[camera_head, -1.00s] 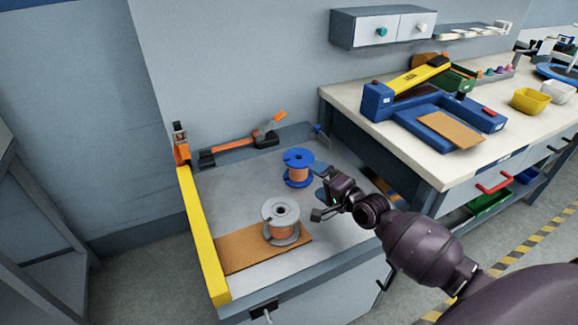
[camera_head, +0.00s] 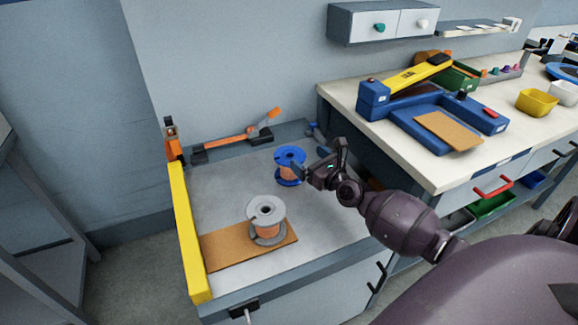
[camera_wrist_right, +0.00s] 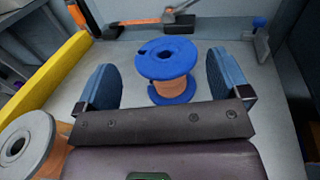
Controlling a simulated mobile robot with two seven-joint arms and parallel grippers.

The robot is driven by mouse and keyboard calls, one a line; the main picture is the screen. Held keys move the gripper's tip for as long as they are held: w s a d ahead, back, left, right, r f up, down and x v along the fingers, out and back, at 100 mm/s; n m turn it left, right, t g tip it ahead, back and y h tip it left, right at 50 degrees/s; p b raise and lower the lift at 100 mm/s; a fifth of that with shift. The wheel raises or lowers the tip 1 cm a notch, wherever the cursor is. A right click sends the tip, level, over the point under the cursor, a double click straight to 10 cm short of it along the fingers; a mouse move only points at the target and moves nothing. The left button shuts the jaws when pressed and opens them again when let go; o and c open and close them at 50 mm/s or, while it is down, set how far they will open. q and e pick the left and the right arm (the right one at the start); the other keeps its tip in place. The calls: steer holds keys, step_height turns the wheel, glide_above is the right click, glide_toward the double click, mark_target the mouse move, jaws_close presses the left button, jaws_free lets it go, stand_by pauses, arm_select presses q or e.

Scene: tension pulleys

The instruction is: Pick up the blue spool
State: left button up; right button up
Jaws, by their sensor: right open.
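The blue spool (camera_head: 290,166), wound with copper-coloured wire, stands upright on the grey bench top toward the back. In the right wrist view the blue spool (camera_wrist_right: 166,68) stands between and beyond the two blue finger pads, with free space on both sides. My right gripper (camera_head: 312,167) is beside the spool at its right, open and empty; it also shows in the right wrist view (camera_wrist_right: 164,85). One finger partly overlaps the spool's right edge in the head view. My left gripper is not in view.
A grey spool (camera_head: 266,220) stands on a brown board (camera_head: 225,248) in front, close to the gripper's left in the wrist view. A yellow bar (camera_head: 187,232) edges the bench's left. An orange-handled tool (camera_head: 235,138) lies at the back. A white-topped workbench (camera_head: 440,172) stands right.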

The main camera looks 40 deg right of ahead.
steer(key=b, duration=0.3)
glide_toward(295, 178)
steer(key=w, duration=0.1)
steer(key=w+r, duration=0.2)
steer(key=w, duration=0.1)
steer(key=shift+d+r, duration=0.15)
steer(key=shift+r, duration=0.1)
steer(key=shift+w+r, duration=0.4)
steer(key=shift+w, duration=0.55)
steer(key=w+b, duration=0.1)
steer(key=w, duration=0.3)
steer(key=shift+w, duration=0.9)
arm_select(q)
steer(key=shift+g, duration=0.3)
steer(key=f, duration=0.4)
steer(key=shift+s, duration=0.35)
arm_select(e)
steer(key=c, duration=1.4)
steer(key=shift+r, duration=0.15)
steer(key=shift+c, duration=0.2)
